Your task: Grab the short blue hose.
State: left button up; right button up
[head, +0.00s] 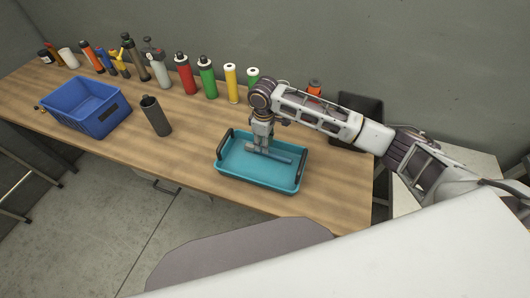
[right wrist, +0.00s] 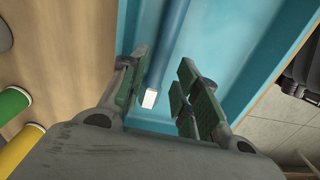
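The short blue hose (head: 281,157) lies in the teal tray (head: 241,177) on the table. In the right wrist view the hose (right wrist: 171,45) is a straight blue tube with a white end (right wrist: 150,98). My right gripper (head: 261,149) points down into the tray over the hose's left part. In the right wrist view its two green-padded fingers (right wrist: 161,65) stand apart, one on each side of the hose, with gaps visible. Whether the fingertips reach down to the hose's level is hard to tell. My left gripper is not in view.
The tray has raised walls and dark handles (head: 225,143). A blue crate (head: 80,110) and a dark cylinder (head: 156,116) stand to the left. Several bottles and cylinders, including a red one (head: 185,75), line the back by the wall. A dark bin (head: 360,106) is behind my right arm.

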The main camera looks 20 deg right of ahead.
jog(key=shift+s+d+f+p, duration=0.15)
jog(key=shift+f+p, duration=0.2)
jog(key=shift+f, duration=1.9)
grip_shut()
jog(key=shift+r, duration=0.15)
notch_tip(320, 180, up, 10)
jog(key=shift+b, duration=0.45)
